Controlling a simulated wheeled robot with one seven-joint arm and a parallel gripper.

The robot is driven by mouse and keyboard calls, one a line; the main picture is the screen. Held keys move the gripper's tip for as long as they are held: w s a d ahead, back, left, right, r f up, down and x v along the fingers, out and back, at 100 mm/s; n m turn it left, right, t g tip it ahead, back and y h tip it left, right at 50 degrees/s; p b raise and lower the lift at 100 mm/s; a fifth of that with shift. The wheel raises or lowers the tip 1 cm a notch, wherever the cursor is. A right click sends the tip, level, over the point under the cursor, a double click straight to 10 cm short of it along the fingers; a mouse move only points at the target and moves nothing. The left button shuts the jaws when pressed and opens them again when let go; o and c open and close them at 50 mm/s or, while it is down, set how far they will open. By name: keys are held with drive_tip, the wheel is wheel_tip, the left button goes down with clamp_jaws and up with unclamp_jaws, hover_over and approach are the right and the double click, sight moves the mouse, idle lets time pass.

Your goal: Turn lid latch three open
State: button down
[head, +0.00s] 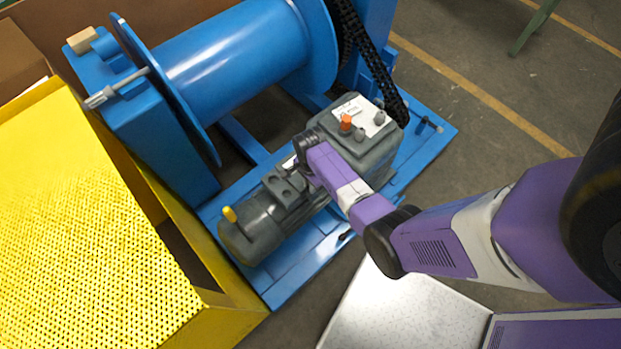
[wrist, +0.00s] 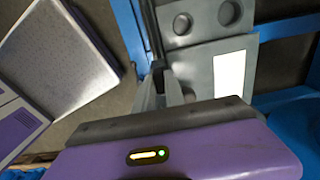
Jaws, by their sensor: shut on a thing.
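My gripper (head: 301,160) is over the grey motor (head: 258,228), beside the left side of the grey gearbox (head: 371,156). In the wrist view its fingers (wrist: 166,80) are close together, pointing down at the edge of a grey housing (wrist: 200,50). They are shut on a small part there, which looks like a lid latch. The fingers and hand hide most of it, so its turn angle and number cannot be read. A dark grey box (head: 285,186) on the motor sits just below the gripper in the head view.
The gearbox top has an orange knob (head: 346,122) and a white label. A blue drum (head: 235,55) and black chain (head: 372,55) stand behind. A yellow perforated guard (head: 90,220) fills the left.

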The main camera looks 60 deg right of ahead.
drive_tip(key=c, duration=1.4)
unclamp_jaws()
drive_tip(key=shift+r+p, duration=0.3)
drive_tip(key=shift+r, duration=3.6)
